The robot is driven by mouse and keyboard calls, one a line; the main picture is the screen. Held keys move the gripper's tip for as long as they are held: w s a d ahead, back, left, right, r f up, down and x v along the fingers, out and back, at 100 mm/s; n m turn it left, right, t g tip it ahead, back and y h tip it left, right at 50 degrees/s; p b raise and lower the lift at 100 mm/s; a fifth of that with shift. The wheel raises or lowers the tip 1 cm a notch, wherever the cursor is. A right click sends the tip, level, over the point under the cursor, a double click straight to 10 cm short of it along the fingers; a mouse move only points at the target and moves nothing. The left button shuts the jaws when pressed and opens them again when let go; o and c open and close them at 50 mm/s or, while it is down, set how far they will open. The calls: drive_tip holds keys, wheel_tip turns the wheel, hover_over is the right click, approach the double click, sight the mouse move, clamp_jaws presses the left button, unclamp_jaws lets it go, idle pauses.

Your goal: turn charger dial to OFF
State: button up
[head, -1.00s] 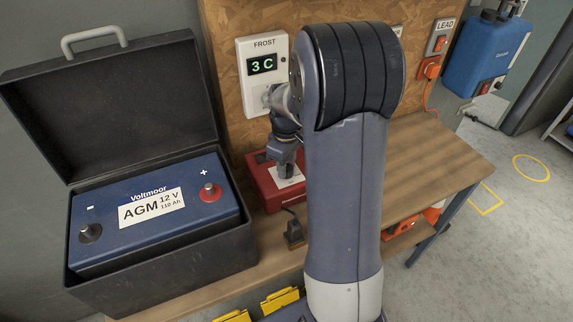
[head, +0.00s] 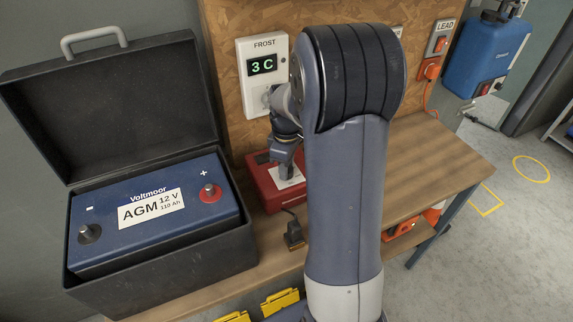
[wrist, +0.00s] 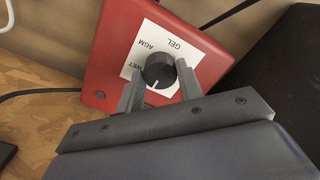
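The red charger (wrist: 108,38) carries a white label plate with the words GEL, AGM and WET. Its round black dial (wrist: 158,70) sits on the plate, with a white mark toward the bottom of the wrist view, away from those three words. Any OFF word is hidden or not readable. My gripper (wrist: 160,82) has a finger on either side of the dial and appears shut on it, with no clear gap. In the head view the charger (head: 266,185) stands on the bench, and my gripper (head: 284,172) reaches down to it.
An open black box (head: 160,268) with a blue AGM battery (head: 110,232) stands at the left. A frost display (head: 263,75) reading 3 C hangs on the board behind. A dark plug (head: 294,235) lies in front of the charger. The bench's right part (head: 435,155) is clear.

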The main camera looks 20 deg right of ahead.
drive_tip(key=o, duration=0.4)
drive_tip(key=shift+r, duration=0.1)
wheel_tip(320, 180, up, 11)
drive_tip(key=shift+f+b, duration=0.2)
drive_tip(key=shift+b, duration=0.15)
wheel_tip(320, 180, down, 11)
drive_tip(key=shift+r+p, duration=0.1)
drive_tip(key=shift+p, duration=0.3)
idle(0.4)
idle(0.4)
